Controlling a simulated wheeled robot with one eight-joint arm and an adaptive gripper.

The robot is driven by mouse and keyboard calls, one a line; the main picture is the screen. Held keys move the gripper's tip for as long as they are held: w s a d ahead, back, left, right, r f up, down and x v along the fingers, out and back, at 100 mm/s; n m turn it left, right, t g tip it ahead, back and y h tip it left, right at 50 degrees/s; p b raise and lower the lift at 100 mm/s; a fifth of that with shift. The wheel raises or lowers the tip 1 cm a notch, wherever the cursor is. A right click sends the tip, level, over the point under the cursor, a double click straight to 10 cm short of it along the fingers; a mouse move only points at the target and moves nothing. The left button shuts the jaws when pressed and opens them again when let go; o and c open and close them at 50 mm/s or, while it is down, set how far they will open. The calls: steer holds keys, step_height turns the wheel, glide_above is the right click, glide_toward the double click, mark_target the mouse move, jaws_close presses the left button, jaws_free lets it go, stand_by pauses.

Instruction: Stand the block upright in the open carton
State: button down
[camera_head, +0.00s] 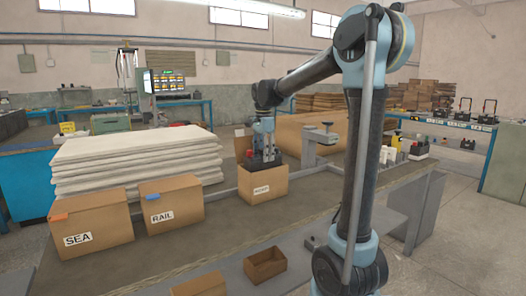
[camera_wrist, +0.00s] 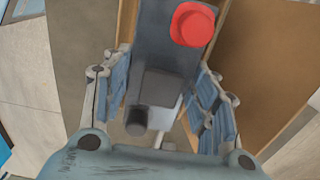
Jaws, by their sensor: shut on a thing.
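The block (camera_wrist: 165,45) is a dark grey piece with a red round cap and a dark round post on its top. In the head view the block (camera_head: 269,161) shows at the mouth of the open carton (camera_head: 262,187), its lower part hidden by the front wall. It looks roughly upright. My gripper (camera_head: 263,152) points down over the carton and is shut on the block. In the wrist view its blue-padded fingers (camera_wrist: 165,95) stand on both sides of the block, and brown carton walls (camera_wrist: 250,50) show around it. Whether the block touches the carton floor is hidden.
Closed cartons marked SEA (camera_head: 90,225) and RAIL (camera_head: 172,205) stand left of the open carton on the bench (camera_head: 185,245). A white stack (camera_head: 135,160) lies behind them. A grey clamp-like fixture (camera_head: 318,140) stands at right. A small open box (camera_head: 265,265) is in front.

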steer(key=shift+f, duration=1.25)
steer(key=shift+f, duration=0.55)
steer(key=c, duration=0.6)
jaws_free()
steer(key=shift+r, duration=0.1)
